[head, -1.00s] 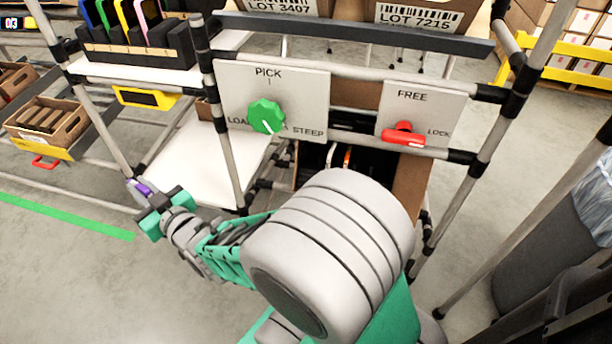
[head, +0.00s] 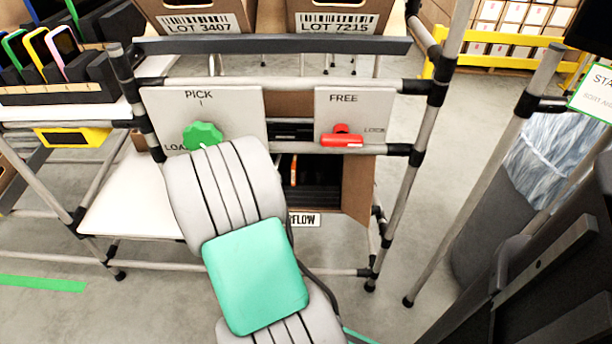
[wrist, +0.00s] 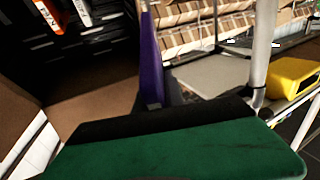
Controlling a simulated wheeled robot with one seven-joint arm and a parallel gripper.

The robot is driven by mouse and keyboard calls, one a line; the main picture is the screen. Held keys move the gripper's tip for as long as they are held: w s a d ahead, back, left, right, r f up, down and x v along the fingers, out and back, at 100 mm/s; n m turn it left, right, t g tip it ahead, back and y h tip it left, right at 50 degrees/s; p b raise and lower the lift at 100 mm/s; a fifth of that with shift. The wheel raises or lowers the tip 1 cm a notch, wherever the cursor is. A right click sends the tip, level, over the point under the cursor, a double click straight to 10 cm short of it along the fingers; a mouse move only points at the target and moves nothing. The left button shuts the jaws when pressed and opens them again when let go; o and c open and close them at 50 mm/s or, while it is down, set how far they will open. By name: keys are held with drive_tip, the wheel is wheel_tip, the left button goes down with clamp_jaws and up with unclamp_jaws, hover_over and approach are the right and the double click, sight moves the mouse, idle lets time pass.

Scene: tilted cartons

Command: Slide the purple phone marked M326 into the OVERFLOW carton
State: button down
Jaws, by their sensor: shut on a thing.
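The purple phone (wrist: 151,62) stands edge-on in the wrist view, its lower end in my gripper (wrist: 155,108). My gripper is shut on it; its marking cannot be read. The OVERFLOW carton (head: 359,190) is in the rack's lower bay in the head view, its label partly covered by my arm. The carton's brown wall (wrist: 90,100) shows in the wrist view, left of the phone. Dark slots and several upright items are inside. The phone appears beside the carton's opening; I cannot tell whether it is past the edge. My arm hides gripper and phone in the head view.
A green knob (head: 203,134) and a red lever (head: 341,139) are on panels above the carton. A white shelf (head: 130,205) lies to its left. Rack posts (head: 405,180) stand at right. A yellow object (wrist: 295,78) shows at right in the wrist view.

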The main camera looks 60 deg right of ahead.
drive_tip(key=s+d+f+m+g+h, duration=0.2)
drive_tip(key=s+d+g, duration=0.1)
drive_tip(key=s+d, duration=0.35)
drive_tip(key=s+d+f+m+g+h, duration=0.2)
drive_tip(key=s+d, duration=0.4)
drive_tip(key=s, duration=0.2)
drive_tip(key=shift+w+d+f, duration=0.3)
drive_tip(key=shift+d+f, duration=0.35)
drive_tip(key=shift+f, duration=0.05)
drive_tip(key=shift+w+d+f, duration=0.3)
drive_tip(key=shift+d+f, duration=0.35)
drive_tip(key=shift+f, duration=0.05)
drive_tip(key=shift+w+d, duration=0.1)
drive_tip(key=shift+w+d+f+p, duration=0.15)
drive_tip(key=shift+d+p, duration=0.1)
drive_tip(key=shift+p, duration=0.15)
drive_tip(key=shift+w+d+f+p, duration=0.3)
drive_tip(key=shift+d+p, duration=0.15)
drive_tip(key=shift+d, duration=0.1)
drive_tip(key=shift+w+d+f+p, duration=0.15)
drive_tip(key=shift+d+f+p, duration=0.1)
drive_tip(key=shift+d+p, duration=0.2)
drive_tip(key=shift+d, duration=0.15)
